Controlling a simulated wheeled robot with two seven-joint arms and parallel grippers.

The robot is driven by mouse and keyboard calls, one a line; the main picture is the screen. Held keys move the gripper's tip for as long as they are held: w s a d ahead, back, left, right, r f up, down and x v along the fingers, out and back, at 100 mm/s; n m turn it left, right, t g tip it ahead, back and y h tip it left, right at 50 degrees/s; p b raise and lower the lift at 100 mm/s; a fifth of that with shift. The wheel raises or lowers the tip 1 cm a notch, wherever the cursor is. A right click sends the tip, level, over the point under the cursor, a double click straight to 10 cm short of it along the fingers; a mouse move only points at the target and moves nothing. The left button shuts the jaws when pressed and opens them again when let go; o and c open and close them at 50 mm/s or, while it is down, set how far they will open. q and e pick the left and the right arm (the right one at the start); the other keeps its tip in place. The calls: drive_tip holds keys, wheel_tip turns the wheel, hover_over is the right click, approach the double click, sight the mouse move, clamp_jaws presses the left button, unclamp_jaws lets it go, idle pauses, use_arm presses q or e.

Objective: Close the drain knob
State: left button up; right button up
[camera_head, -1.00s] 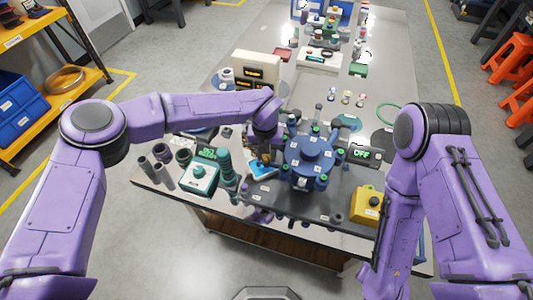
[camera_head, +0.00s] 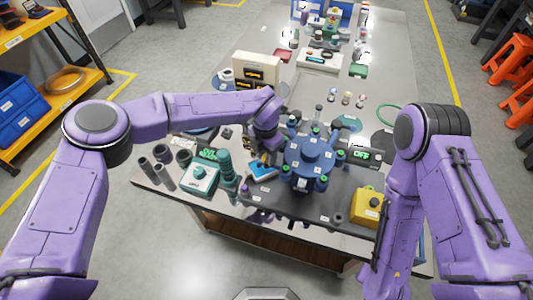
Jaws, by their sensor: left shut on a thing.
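The blue round test vessel (camera_head: 310,154) stands on a dark base plate near the front middle of the table. Its rim carries several clamps and green-tipped knobs. My left gripper (camera_head: 266,157) reaches down at the vessel's left side, just above a small blue and white piece (camera_head: 262,171). It is shut on a small part there, which I take for the drain knob. The fingers and wrist hide most of that part, so its turn position cannot be seen. My right arm hangs at the right, and its gripper is not visible.
A teal box with a knob (camera_head: 200,177) and dark cylinders (camera_head: 162,169) stand left of the vessel. A yellow box (camera_head: 367,205) stands to its right.

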use_arm(q)
drive_tip(key=shift+r, duration=0.1)
idle(0.4)
drive_tip(key=o, duration=0.8)
drive_tip(key=shift+c, duration=0.2)
wheel_tip(320, 180, up, 10)
drive_tip(key=b, duration=0.3)
drive_tip(key=shift+w+r, duration=0.15)
drive_tip(key=shift+r, duration=0.1)
drive_tip(key=shift+a, duration=0.1)
